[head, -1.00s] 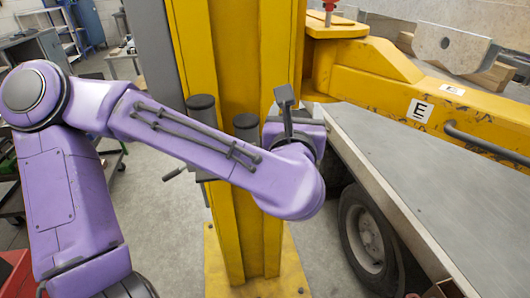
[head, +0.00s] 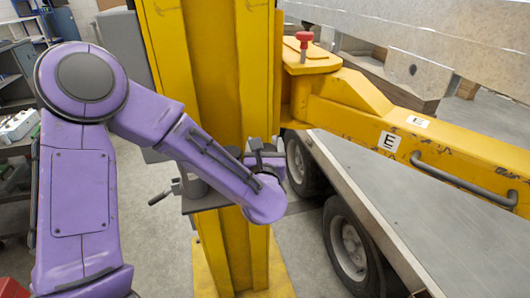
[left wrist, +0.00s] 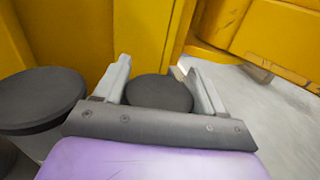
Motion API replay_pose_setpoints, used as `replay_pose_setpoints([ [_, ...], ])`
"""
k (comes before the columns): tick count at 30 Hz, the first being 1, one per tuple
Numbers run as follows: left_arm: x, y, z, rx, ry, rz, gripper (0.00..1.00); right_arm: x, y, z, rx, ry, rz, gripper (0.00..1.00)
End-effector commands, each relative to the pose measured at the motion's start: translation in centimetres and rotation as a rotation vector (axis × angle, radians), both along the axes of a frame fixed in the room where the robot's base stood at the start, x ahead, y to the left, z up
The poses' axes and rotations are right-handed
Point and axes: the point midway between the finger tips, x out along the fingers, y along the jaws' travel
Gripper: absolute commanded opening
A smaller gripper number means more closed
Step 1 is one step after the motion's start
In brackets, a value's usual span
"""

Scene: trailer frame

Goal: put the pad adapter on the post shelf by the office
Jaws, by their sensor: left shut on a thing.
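My left gripper (left wrist: 160,82) is shut on a dark round-topped pad adapter (left wrist: 161,94), with one pale finger on either side of it. In the head view the wrist hides most of the gripper and the adapter, in front of the yellow post (head: 212,90). A grey shelf (head: 203,204) sticks out from the post, partly behind my left forearm. A second dark cylinder stands on it, mostly hidden in the head view; its wide round top (left wrist: 38,98) shows left of the gripper in the left wrist view. I cannot tell whether the held adapter touches the shelf. My right gripper is out of view.
A trailer with a grey deck (head: 420,190), yellow frame (head: 350,105) and black wheels (head: 350,240) stands close to the right of the post. A red knob (head: 304,38) tops the frame. A cluttered bench (head: 18,135) is at the left. Concrete floor lies between bench and post.

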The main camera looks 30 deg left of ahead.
Motion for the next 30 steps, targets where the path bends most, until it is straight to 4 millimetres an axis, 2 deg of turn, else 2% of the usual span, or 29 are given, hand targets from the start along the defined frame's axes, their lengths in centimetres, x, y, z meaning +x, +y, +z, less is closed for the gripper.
replay_pose_setpoints([
  [4, 0.8, 0.5, -1.0, 0.001, -0.002, -0.001, 0.18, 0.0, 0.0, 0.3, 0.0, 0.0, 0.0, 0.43],
  [10, 1.0, 0.5, -4.0, 0.003, -0.001, -0.002, 0.18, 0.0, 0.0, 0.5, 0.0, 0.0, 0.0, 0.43],
  [22, 1.0, 0.5, -4.7, -0.001, -0.004, -0.001, 0.18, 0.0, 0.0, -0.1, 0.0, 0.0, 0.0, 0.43],
  [23, 0.9, 0.5, -4.7, 0.0, -0.002, -0.001, 0.73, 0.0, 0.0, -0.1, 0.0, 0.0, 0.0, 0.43],
  [24, 0.9, 0.5, -4.6, 0.0, -0.002, -0.001, 0.8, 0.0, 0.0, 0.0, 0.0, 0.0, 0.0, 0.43],
  [30, 0.9, 0.5, -4.6, 0.0, -0.001, -0.001, 0.8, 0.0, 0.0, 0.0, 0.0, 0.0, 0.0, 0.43],
])
